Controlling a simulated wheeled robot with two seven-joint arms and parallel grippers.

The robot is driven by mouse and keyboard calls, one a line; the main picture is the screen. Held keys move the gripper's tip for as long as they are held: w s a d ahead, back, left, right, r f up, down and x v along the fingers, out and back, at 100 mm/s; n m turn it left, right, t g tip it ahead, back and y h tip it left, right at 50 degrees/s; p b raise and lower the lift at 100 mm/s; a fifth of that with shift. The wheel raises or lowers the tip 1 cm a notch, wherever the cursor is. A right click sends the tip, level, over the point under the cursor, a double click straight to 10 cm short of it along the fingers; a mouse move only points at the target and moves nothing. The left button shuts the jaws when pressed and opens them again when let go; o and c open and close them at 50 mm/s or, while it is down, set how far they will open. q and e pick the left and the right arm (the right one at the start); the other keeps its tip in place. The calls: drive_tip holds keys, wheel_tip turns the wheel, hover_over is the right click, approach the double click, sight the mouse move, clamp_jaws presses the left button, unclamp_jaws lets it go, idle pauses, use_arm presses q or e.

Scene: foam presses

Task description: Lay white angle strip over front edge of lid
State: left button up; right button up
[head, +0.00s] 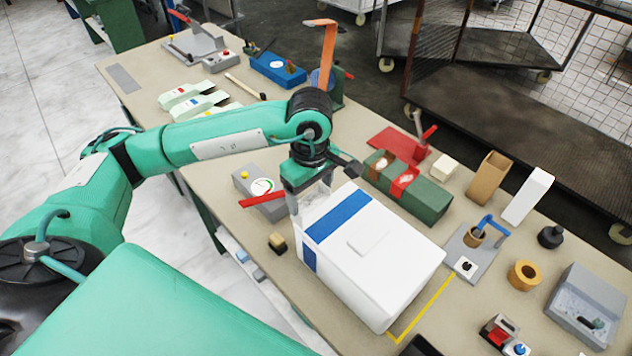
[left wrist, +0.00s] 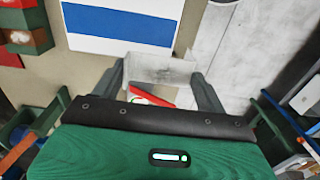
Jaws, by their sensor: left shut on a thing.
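My left gripper (head: 308,203) is shut on a pale angle strip (left wrist: 160,70), which spans between its fingers in the left wrist view. In the head view the strip is mostly hidden by the fingers and the box. The gripper is upright, at the near left end of a white box with a white lid (head: 395,255). A blue band crosses the lid and runs down its side. The lid edge (left wrist: 120,48) shows just ahead of the strip in the left wrist view. Whether strip and lid touch, I cannot tell. My right gripper is not in view.
A grey gauge box (head: 245,180) with a red lever stands left of the gripper. Green boxes (head: 425,193) stand behind the lid. A grey plate with a blue handle (head: 490,225) is at its right.

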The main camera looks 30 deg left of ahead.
sight(312, 201)
use_arm(q)
drive_tip(key=shift+s+f, duration=0.4)
drive_tip(key=shift+f, duration=0.1)
drive_tip(key=f, duration=0.1)
drive_tip(key=w+f+b, duration=0.1)
drive_tip(key=f, duration=0.1)
drive_tip(key=shift+s+d+f+b, duration=0.1)
drive_tip(key=shift+f+b, duration=0.1)
drive_tip(key=shift+f, duration=0.25)
drive_tip(key=shift+s+f+b, duration=0.1)
drive_tip(key=shift+f+b, duration=0.05)
drive_tip(key=shift+f, duration=0.3)
drive_tip(key=shift+w+f, duration=0.15)
drive_tip(key=shift+f, duration=0.55)
drive_tip(key=shift+w+f, duration=0.1)
drive_tip(key=shift+f, duration=0.55)
drive_tip(key=shift+w+d+f+b, duration=0.15)
drive_tip(key=shift+f+b, duration=0.25)
drive_tip(key=shift+b, duration=0.7)
drive_tip(key=o, duration=1)
drive_tip(key=shift+o, duration=0.2)
